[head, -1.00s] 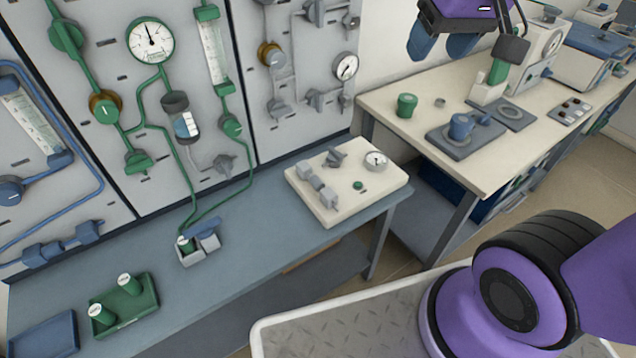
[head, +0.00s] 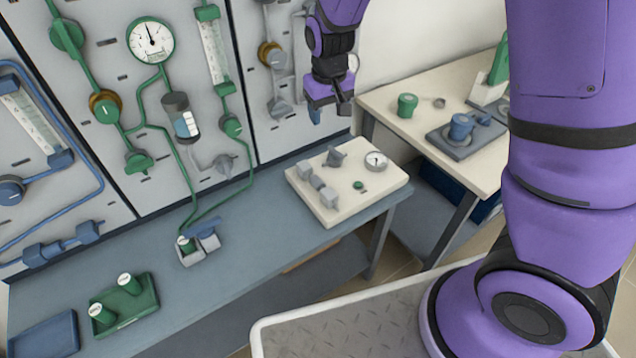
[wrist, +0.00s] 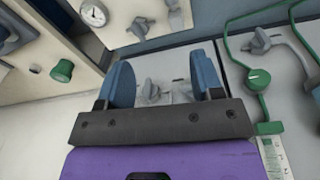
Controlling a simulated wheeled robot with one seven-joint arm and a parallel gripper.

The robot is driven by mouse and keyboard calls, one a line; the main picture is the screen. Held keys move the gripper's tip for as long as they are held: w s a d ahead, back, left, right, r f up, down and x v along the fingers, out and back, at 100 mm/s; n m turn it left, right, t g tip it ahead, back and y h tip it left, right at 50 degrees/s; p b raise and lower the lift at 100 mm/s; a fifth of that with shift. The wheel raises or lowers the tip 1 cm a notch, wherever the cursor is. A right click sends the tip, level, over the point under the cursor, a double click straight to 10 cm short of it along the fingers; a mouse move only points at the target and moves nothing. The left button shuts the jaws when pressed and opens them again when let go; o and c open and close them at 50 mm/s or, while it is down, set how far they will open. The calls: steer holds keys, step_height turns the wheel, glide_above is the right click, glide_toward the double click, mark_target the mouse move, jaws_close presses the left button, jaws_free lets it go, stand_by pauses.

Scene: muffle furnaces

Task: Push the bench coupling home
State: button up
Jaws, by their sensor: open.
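A cream fitting plate (head: 335,212) lies on the blue-grey bench. I cannot tell which fitting is the bench coupling. My gripper (head: 328,108) hangs above and behind the plate, near the wall panel, touching nothing visible. In the wrist view my gripper (wrist: 163,78) shows its blue fingers wide apart and empty.
A green tray (head: 140,307) with two green cylinders and a blue tray (head: 45,338) lie on the bench's left. Wall panels with gauges and pipes stand behind.

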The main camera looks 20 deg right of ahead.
mark_target(318, 182)
steer(key=w+f, duration=0.1)
steer(key=f, duration=0.8)
steer(key=w+a+f+n+h, duration=0.1)
steer(key=f, duration=0.8)
steer(key=w+f+h, duration=0.1)
steer(key=f, duration=0.8)
steer(key=shift+w+a+f+n, duration=0.2)
steer(key=shift+w+f+n, duration=0.1)
steer(key=shift+w+f, duration=0.1)
